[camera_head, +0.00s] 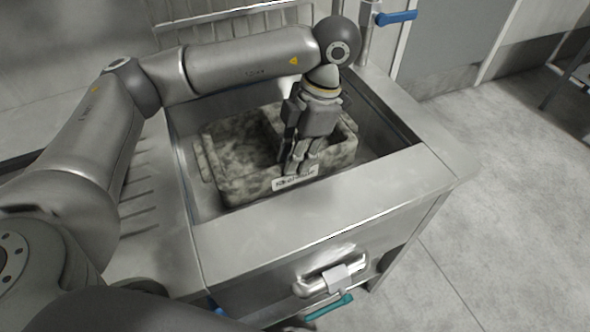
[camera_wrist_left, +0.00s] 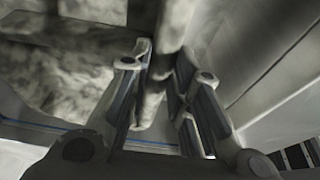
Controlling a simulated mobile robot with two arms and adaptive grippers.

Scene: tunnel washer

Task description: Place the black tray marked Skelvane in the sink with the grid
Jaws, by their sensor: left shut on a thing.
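A mottled grey-and-dark tray (camera_head: 232,160) is inside the steel sink (camera_head: 300,222), sitting low between its walls. It looks marbled rather than plain black. A white label (camera_head: 295,182) is on its front wall, partly covered by my gripper; I cannot read it surely. My left gripper (camera_head: 300,168) points down and is shut on the tray's front wall. In the left wrist view the fingers (camera_wrist_left: 157,100) stand on both sides of the mottled wall, and the tray (camera_wrist_left: 60,70) fills the upper left. The sink floor is mostly hidden, so I cannot make out a grid. My right gripper is out of view.
A grooved steel drainboard (camera_head: 140,225) lies left of the sink. A tap with a blue lever (camera_head: 396,17) stands at its back right corner. A steel handle (camera_head: 310,288) and a teal lever (camera_head: 329,307) stick out in front. Open floor (camera_head: 520,190) is at right.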

